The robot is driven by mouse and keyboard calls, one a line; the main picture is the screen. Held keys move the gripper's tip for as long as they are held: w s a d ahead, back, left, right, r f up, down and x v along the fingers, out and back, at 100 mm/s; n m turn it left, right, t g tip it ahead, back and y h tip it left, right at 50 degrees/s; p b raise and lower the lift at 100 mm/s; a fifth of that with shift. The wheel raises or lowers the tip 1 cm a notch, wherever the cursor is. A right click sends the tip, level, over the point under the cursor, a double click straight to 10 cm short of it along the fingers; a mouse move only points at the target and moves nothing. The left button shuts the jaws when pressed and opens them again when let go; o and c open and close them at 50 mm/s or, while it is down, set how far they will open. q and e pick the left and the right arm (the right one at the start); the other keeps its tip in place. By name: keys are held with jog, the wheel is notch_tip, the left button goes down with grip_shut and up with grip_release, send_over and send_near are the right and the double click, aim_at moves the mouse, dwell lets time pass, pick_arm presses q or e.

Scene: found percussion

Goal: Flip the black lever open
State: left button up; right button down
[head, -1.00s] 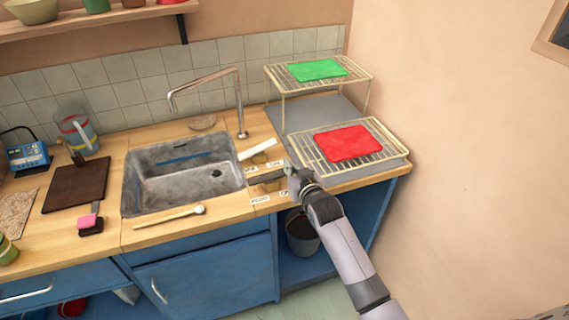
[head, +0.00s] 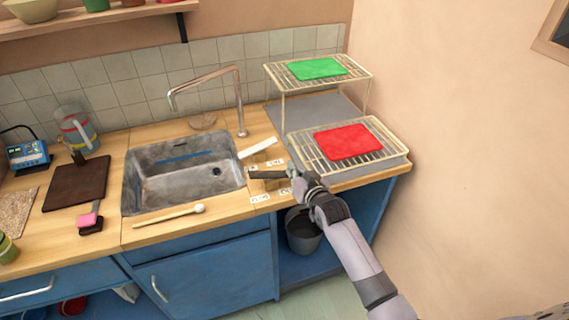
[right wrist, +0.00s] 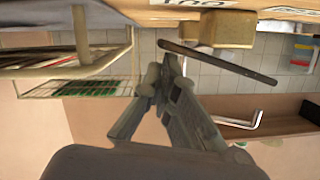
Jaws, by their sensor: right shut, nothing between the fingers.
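The black lever (head: 268,174) is a dark flat bar on a wooden block near the counter's front edge, right of the sink. It lies roughly sideways, its right end close to my right gripper (head: 293,175). In the right wrist view the lever (right wrist: 220,63) is a dark slanted bar beside its wooden block (right wrist: 215,28). My right gripper (right wrist: 162,75) is shut and empty there, its tips just off one end of the lever; I cannot tell whether they touch. Small printed labels (head: 275,162) lie around the lever. My left gripper is not in view.
A white bar (head: 257,148) lies just behind the lever. A wire rack (head: 398,150) holding a red mat (head: 348,142) stands to the right, close to my right arm.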

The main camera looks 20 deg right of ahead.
jog(key=shift+r, duration=0.1)
notch_tip(320, 180, up, 5)
jog(key=d+p, duration=0.1)
jog(key=p, duration=0.3)
pick_arm(q)
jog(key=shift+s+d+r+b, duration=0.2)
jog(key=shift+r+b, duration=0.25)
jog(key=shift+b, duration=0.1)
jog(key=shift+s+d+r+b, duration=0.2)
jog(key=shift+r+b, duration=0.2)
jog(key=shift+b, duration=0.15)
pick_arm(e)
jog(key=f+v, duration=0.2)
jog(key=v, duration=0.7)
jog(key=shift+s+d+r, duration=0.2)
jog(key=shift+s+r, duration=0.2)
jog(key=shift+s, duration=0.05)
